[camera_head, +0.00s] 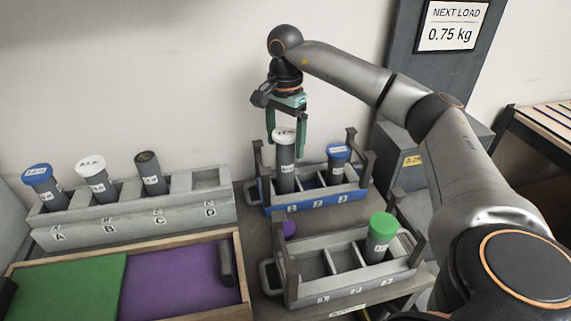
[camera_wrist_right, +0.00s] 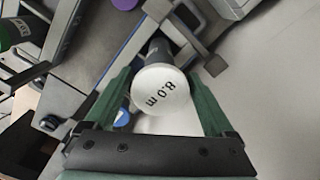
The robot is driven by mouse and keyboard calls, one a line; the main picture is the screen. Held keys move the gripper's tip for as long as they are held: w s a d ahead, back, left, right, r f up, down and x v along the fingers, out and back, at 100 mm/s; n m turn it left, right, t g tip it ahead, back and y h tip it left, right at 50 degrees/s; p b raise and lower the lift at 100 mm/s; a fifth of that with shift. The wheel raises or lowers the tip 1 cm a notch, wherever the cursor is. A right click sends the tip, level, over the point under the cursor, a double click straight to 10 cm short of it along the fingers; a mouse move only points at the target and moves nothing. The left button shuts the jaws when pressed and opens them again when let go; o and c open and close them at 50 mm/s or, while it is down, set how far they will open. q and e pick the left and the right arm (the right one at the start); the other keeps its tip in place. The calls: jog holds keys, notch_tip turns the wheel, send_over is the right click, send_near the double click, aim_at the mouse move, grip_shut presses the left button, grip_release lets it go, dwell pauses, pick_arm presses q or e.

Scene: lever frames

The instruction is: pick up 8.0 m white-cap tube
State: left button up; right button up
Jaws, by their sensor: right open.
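The 8.0 m white-cap tube (camera_head: 285,165) stands upright in the leftmost slot of the blue rack (camera_head: 315,200). In the right wrist view its white cap (camera_wrist_right: 160,90) reads "8.0 m". My right gripper (camera_head: 286,150) points down from above, open, with one green finger on each side of the cap and upper tube. The wrist view also shows the open fingers (camera_wrist_right: 158,78) on both sides of the cap, with gaps visible. My left gripper is not in view.
A blue-cap tube (camera_head: 338,163) stands at the right of the blue rack. A grey rack in front holds a green-cap tube (camera_head: 379,238). A long lettered rack (camera_head: 130,215) at left holds three tubes; slot D is empty. A green and purple tray (camera_head: 243,293) lies before it.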

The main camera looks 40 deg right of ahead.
aim_at(285, 160)
notch_tip(285, 160, down, 6)
jog(key=shift+r, duration=0.1)
grip_shut()
dwell(0.8)
